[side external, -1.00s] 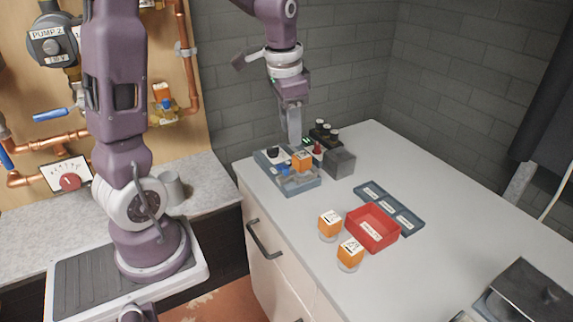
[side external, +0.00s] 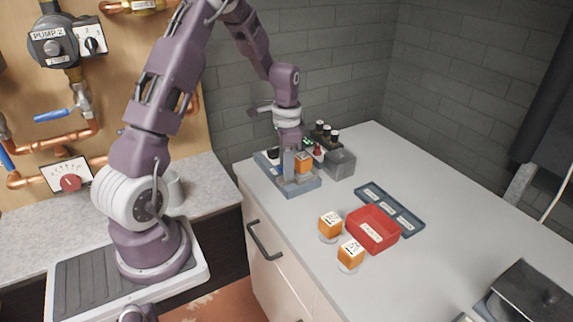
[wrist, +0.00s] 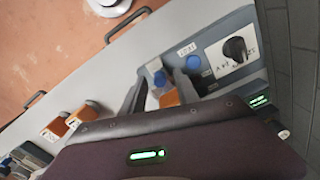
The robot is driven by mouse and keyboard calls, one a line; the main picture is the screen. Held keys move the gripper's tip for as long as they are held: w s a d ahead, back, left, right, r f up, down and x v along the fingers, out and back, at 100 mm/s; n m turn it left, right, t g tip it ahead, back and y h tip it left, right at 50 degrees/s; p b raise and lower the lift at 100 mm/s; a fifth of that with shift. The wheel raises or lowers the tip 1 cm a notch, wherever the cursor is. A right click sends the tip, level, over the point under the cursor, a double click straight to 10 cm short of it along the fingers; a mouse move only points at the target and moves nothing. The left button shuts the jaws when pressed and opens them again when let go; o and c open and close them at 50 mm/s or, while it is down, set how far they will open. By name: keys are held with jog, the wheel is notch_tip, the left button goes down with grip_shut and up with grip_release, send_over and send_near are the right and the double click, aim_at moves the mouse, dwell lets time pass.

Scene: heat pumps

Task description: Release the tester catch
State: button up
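The tester (side external: 301,187) is a blue-grey unit on the white counter. An orange block (side external: 304,163) stands on it, just right of my gripper (side external: 289,166), which is low over the tester. In the wrist view the tester (wrist: 222,84) has a black knob (wrist: 235,48) on a white plate, a small label and blue round parts, one (wrist: 160,78) between my fingers and one (wrist: 193,62) beside them. Part of an orange block (wrist: 169,98) shows below. My gripper (wrist: 158,86) has its fingers apart. I cannot tell which part is the catch, or whether a finger touches anything.
A grey box (side external: 340,164) and dark bottles (side external: 325,133) stand close right of and behind the tester. A red tray (side external: 372,229), a blue-grey divided tray (side external: 405,218) and two orange-topped pieces (side external: 330,225) lie nearer the front. The right of the counter is mostly clear.

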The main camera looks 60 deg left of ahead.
grip_shut()
dwell(1.2)
